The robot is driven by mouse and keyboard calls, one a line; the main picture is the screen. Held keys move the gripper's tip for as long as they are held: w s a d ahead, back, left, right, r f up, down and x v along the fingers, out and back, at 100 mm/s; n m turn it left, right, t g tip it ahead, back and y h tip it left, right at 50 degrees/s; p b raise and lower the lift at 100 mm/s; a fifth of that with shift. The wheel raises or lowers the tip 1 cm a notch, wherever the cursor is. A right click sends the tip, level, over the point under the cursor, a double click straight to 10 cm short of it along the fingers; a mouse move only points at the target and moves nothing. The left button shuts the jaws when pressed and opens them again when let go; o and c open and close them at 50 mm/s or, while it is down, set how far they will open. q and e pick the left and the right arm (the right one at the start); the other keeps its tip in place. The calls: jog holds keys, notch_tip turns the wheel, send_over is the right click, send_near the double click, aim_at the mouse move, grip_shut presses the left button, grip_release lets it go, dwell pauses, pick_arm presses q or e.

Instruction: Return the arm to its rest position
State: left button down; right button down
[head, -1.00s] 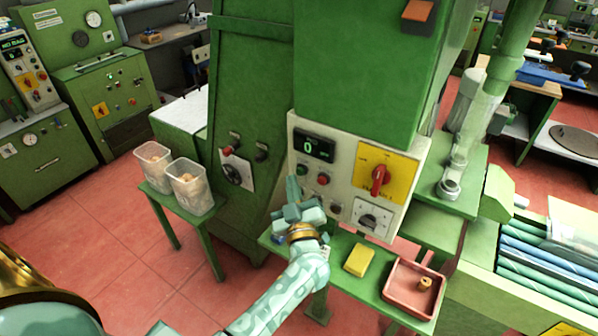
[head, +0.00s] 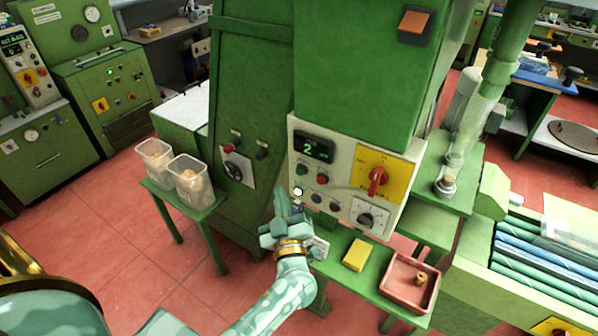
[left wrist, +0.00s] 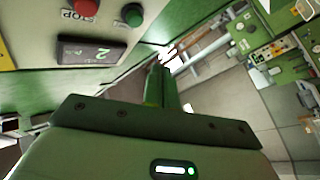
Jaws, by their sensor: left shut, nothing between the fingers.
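My left gripper (head: 281,193) is shut and empty, in front of the lower left of the white control panel (head: 340,207) on the green machine. Its closed fingers (left wrist: 161,75) also show in the left wrist view, pointing past the panel and touching nothing that I can see. The panel has a display (head: 314,147) reading 2, a green button (head: 302,169), a red button (head: 322,180), a white lit spot (head: 298,191) and a red rotary switch (head: 376,181) on a yellow plate. The left wrist view shows the red STOP button (left wrist: 86,8). My right gripper is not in view.
Below the panel, a green shelf (head: 330,262) holds a yellow block (head: 356,255) and a pink tray (head: 397,294) with a cork (head: 421,279). Two clear bins (head: 190,183) stand on a small green table at left. The red floor between is open.

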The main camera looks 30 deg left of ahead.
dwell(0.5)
pick_arm(q)
jog(key=d+f+m+h+b, duration=0.1)
jog(key=d+f+m+h, duration=0.45)
jog(key=f, duration=0.25)
jog(key=d+f+m+h+b, duration=0.1)
jog(key=d+f+m+h, duration=0.3)
jog(key=f+h, duration=0.4)
jog(key=s+d+f+m+g+h+b, duration=0.1)
jog(key=s+f+m+g+b, duration=0.15)
jog(key=f, duration=0.55)
jog(key=s+d+f+m+g+h+b, duration=0.1)
jog(key=s+f, duration=0.2)
jog(key=f, duration=0.4)
jog(key=s+a+f+m+g+b, duration=0.1)
jog(key=s+a+f+g+b, duration=0.2)
jog(key=s+f, duration=0.7)
jog(key=s+a+f+m+g+y+b, duration=0.1)
jog(key=s+a+f+g+b, duration=0.2)
jog(key=s+f, duration=0.7)
jog(key=s+a+f+m+g+y+b, duration=0.1)
jog(key=s+f+g+b, duration=0.4)
jog(key=s+f, duration=0.6)
jog(key=s+a+m+g, duration=0.1)
jog(key=s+a, duration=0.1)
jog(key=s, duration=0.4)
jog(key=shift+b, duration=0.4)
